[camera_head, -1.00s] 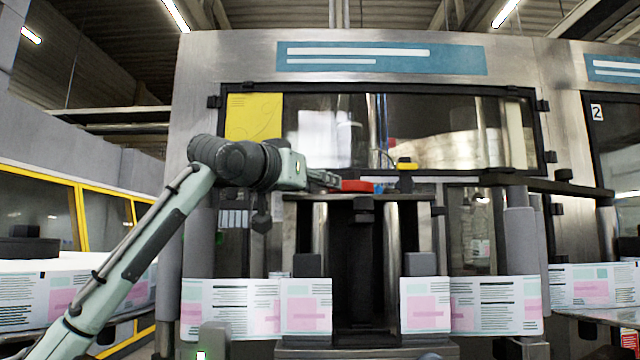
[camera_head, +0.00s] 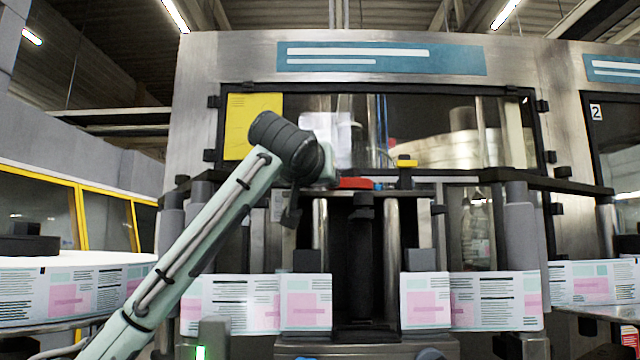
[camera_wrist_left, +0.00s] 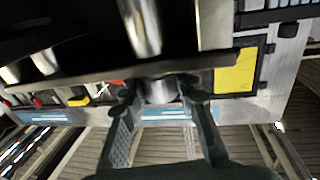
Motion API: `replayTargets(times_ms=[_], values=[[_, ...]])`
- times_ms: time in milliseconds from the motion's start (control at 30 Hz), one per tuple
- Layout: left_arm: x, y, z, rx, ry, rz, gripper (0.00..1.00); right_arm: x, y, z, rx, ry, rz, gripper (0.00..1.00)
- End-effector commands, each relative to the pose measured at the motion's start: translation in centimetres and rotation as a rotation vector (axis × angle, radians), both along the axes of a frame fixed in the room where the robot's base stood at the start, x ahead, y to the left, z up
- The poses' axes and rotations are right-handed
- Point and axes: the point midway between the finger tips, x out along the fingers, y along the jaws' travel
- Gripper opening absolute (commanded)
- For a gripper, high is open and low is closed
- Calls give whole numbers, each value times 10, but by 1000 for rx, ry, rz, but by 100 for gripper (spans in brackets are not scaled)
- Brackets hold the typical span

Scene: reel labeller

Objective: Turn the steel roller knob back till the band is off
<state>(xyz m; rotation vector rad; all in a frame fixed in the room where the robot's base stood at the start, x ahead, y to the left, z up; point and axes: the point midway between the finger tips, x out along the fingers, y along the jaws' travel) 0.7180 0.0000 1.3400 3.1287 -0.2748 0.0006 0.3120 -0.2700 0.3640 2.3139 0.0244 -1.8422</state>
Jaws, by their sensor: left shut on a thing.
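The steel roller knob (camera_wrist_left: 160,91) is a short, shiny cylinder, seen under a dark plate in the left wrist view. My left gripper (camera_wrist_left: 162,95) is shut on it, with one finger on each side. In the head view my left wrist sits at the top left of the labeller's front, beside a red part (camera_head: 355,183), and mostly hides the fingers and knob. Printed label strip shows on the left (camera_head: 306,303) and right (camera_head: 425,300) of the dark central gap. I cannot tell which part is the band. My right gripper is not in view.
Steel rollers (camera_head: 320,232) stand below the top plate. A yellow block (camera_head: 407,163) sits right of the red part. A window (camera_head: 440,130) with a yellow sheet (camera_head: 240,150) is behind. Dark rails run to both sides.

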Motion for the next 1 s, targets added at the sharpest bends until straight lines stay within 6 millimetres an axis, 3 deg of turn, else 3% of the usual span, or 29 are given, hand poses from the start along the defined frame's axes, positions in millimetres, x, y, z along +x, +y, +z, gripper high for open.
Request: replayTargets(times_ms=[500,800,1000], values=[[0,-2,0,1,2,362,0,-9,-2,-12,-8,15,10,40],[0,-1,0,2,2,440,0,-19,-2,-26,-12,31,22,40],[0,0,0,2,1,449,0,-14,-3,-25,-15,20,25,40]])
